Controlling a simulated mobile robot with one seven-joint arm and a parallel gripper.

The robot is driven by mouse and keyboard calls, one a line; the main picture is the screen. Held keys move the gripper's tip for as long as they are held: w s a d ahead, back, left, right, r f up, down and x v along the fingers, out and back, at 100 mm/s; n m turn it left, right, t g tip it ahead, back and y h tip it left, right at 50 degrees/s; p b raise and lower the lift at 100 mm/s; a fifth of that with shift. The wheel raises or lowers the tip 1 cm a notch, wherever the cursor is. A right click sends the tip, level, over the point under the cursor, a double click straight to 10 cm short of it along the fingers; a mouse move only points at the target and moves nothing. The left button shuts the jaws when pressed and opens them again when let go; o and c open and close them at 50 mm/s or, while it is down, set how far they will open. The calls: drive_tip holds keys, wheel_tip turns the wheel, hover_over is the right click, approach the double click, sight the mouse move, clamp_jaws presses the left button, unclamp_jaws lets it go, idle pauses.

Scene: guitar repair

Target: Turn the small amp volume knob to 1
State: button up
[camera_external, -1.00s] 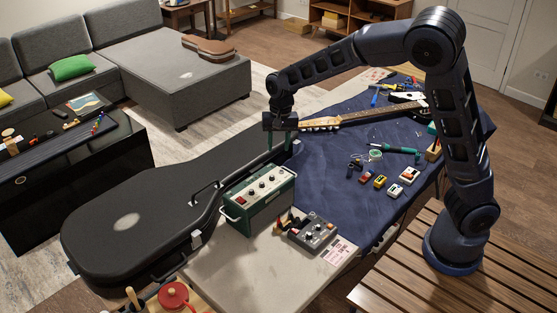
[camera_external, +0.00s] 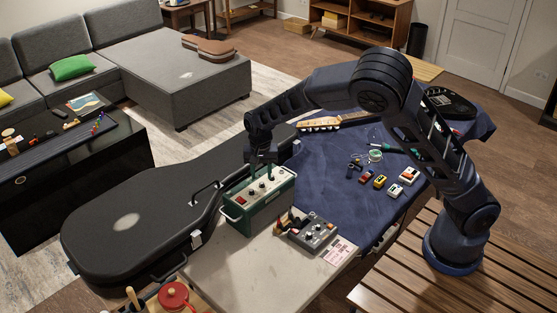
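The small amp (camera_external: 262,208) is a green box with a light control panel on top, standing at the table's left edge. Its panel carries several dark knobs (camera_external: 256,195) and a red switch (camera_external: 240,202). My gripper (camera_external: 262,168) points down over the back right part of the panel, close above or at the knobs there. Its fingertips are small and dark against the amp, so I cannot tell whether they touch a knob. The knob markings are too small to read.
A black guitar case (camera_external: 130,225) lies left of the amp. A grey mixer-like box (camera_external: 314,234) stands to its right, with small tools beside it. Small pedals (camera_external: 396,190) and a guitar neck (camera_external: 322,123) lie on the blue cloth (camera_external: 325,180). The pale tabletop in front is clear.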

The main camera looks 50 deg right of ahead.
sight(262, 183)
drive_tip(key=shift+f, duration=1.65)
clamp_jaws()
drive_tip(key=n, duration=0.2)
drive_tip(key=shift+n, duration=1.8)
